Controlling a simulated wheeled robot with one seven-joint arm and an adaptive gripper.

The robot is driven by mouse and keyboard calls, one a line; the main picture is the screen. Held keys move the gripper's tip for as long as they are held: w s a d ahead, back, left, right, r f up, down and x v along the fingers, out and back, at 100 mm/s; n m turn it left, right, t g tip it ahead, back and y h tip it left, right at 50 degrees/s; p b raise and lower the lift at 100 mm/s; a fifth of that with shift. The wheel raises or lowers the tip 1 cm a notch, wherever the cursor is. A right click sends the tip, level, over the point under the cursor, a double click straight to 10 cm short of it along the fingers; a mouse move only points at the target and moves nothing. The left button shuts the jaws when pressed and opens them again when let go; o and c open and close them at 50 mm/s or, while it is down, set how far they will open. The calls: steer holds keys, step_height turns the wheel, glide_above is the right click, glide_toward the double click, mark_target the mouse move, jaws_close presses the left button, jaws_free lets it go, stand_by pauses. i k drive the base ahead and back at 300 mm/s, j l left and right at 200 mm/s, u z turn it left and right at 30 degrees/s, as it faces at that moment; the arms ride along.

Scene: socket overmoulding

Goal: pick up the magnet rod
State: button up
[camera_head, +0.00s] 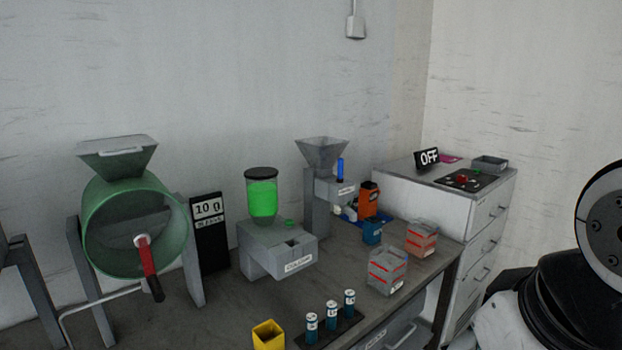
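A thin blue upright rod (340,170) stands at the grey hopper machine (318,196), just right of its funnel. It may be the magnet rod, but I cannot tell for certain. Its lower end is hidden behind the machine's labelled block. My gripper is not in view. Only black and white parts of my own body show at the right edge.
The grey table (230,318) carries a green drum (105,225) with a red-handled crank, a green-filled jar (262,198), several blue-and-white cylinders, a yellow container (268,335) and two clear boxes with red contents. A white drawer cabinet (482,240) stands at right.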

mark_target(340, 180)
steer(key=i+u, duration=0.35)
steer(key=i+l+u, duration=0.35)
steer(key=i, duration=0.15)
steer(key=i+l+u, duration=0.2)
steer(key=i+u, duration=0.15)
steer(key=i, duration=0.1)
